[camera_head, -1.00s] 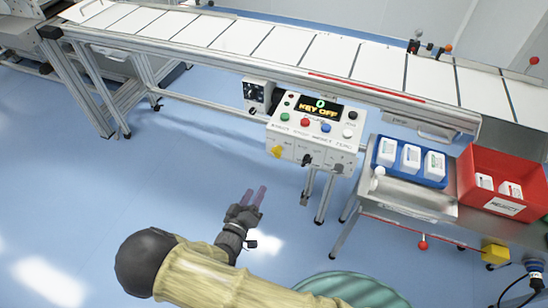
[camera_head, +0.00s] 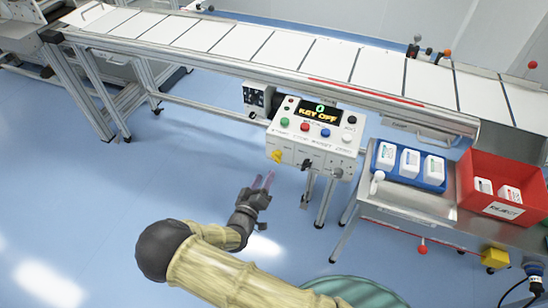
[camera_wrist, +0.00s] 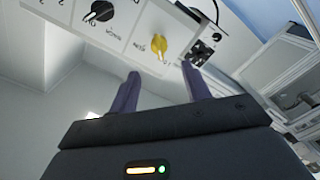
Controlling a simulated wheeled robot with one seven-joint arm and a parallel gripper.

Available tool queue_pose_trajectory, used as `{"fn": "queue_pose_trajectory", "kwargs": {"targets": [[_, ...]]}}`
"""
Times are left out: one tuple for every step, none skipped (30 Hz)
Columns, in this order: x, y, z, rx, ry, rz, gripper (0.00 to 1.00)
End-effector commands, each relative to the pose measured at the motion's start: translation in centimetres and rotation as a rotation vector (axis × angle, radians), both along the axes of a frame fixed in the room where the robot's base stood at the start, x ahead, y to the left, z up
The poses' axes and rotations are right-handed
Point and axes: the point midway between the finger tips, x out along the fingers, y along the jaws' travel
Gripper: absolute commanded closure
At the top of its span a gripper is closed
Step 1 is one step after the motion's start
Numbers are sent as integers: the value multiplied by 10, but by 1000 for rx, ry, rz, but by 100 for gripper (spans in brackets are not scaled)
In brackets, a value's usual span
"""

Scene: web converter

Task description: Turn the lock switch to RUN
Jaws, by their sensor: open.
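The white control box (camera_head: 314,135) hangs below the conveyor, and its display (camera_head: 320,112) reads KEY OFF. The wrist view shows the yellow knob (camera_wrist: 159,45) and a black knob with a white pointer (camera_wrist: 100,11). My gripper (camera_head: 265,181) is open and empty, below the box and apart from it. Its fingers (camera_wrist: 160,76) point toward the yellow knob.
The conveyor (camera_head: 270,45) with white sheets runs above the box. To the right stand a blue tray (camera_head: 408,180) with white bottles and a red reject bin (camera_head: 520,165). Metal legs (camera_head: 325,200) stand beneath the box. The blue floor left of it is clear.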

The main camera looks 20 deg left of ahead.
Motion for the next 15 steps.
{"fn": "queue_pose_trajectory", "kwargs": {"targets": [[10,-2,1,0,-1,-2,52],[15,-2,0,0,-1,-2,52],[22,-3,1,0,-2,-2,52],[28,-3,1,0,-1,-1,52],[33,-3,1,0,-1,-2,52],[40,-4,1,0,-1,-2,52],[45,-4,1,1,-2,-2,52],[51,-5,0,0,-1,-2,52],[57,-5,0,0,0,-1,52],[63,-5,1,0,-1,-1,52],[68,-6,1,0,-1,-1,52],[74,-7,0,0,-1,-2,52],[78,-7,0,1,0,-1,52],[82,-7,0,0,0,-1,52],[86,-7,0,-1,-1,-1,52]]}}
